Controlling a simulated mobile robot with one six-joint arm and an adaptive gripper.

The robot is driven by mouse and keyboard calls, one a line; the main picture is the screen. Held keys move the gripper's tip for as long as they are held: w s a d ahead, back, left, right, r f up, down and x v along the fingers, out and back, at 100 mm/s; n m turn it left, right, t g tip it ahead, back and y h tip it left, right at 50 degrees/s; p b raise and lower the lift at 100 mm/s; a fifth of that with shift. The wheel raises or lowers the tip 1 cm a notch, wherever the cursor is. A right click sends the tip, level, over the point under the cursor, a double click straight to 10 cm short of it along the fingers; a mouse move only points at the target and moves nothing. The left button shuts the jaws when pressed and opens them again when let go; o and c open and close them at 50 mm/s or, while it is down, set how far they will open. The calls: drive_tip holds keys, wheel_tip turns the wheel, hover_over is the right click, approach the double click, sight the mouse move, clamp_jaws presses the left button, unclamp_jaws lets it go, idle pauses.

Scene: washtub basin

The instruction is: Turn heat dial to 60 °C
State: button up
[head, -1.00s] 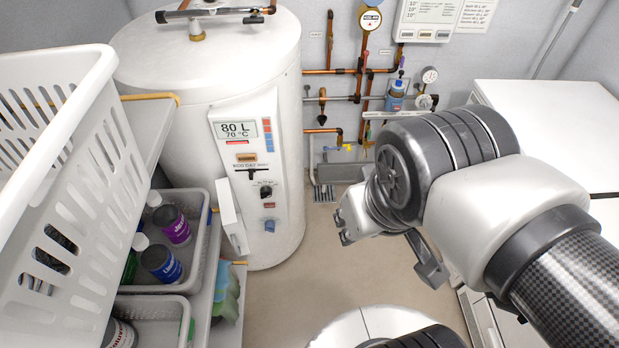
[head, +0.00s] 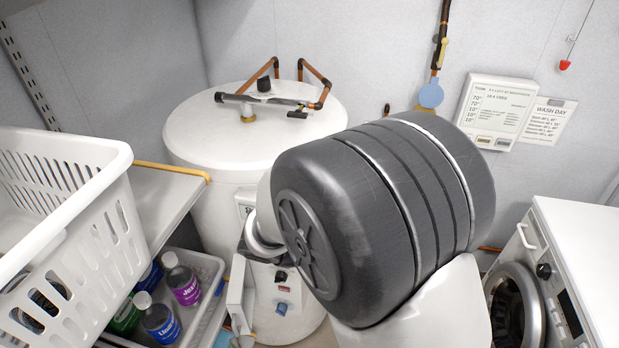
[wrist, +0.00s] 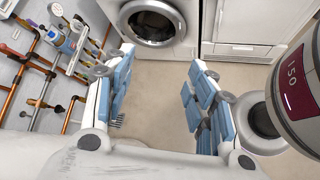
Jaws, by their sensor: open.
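The white water heater (head: 210,210) stands at the back left in the head view. Low on its front panel are a black knob (head: 281,276) and a blue knob (head: 283,307); I cannot read their markings. My arm covers the upper panel, so the display is hidden. The wrist view shows neither knob. My gripper (wrist: 158,82) is open in the wrist view, its blue-padded fingers wide apart with only floor seen between them.
A white basket (head: 85,225) and a bin of bottles (head: 207,268) stand left of the heater. A washing machine (head: 515,300) is at right, also seen in the wrist view (wrist: 152,22). Copper pipes (wrist: 22,65) run along the wall. Floor between is clear.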

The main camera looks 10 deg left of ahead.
drive_tip(key=w+a+f+n+t+h+p, duration=0.1)
drive_tip(key=w+a+f+n+t, duration=0.2)
drive_tip(key=a+f+n+t, duration=0.35)
drive_tip(key=n+t+y+p, duration=0.3)
drive_tip(key=n+t+y, duration=0.7)
drive_tip(key=n, duration=0.7)
approach(281, 278)
drive_tip(key=w+g+y+b, duration=0.1)
drive_tip(key=w+b, duration=0.1)
drive_tip(key=w, duration=0.6)
drive_tip(key=shift+d, duration=0.25)
drive_tip(key=shift+s+f, duration=0.1)
drive_tip(key=shift+c, duration=0.3)
drive_tip(key=c, duration=1)
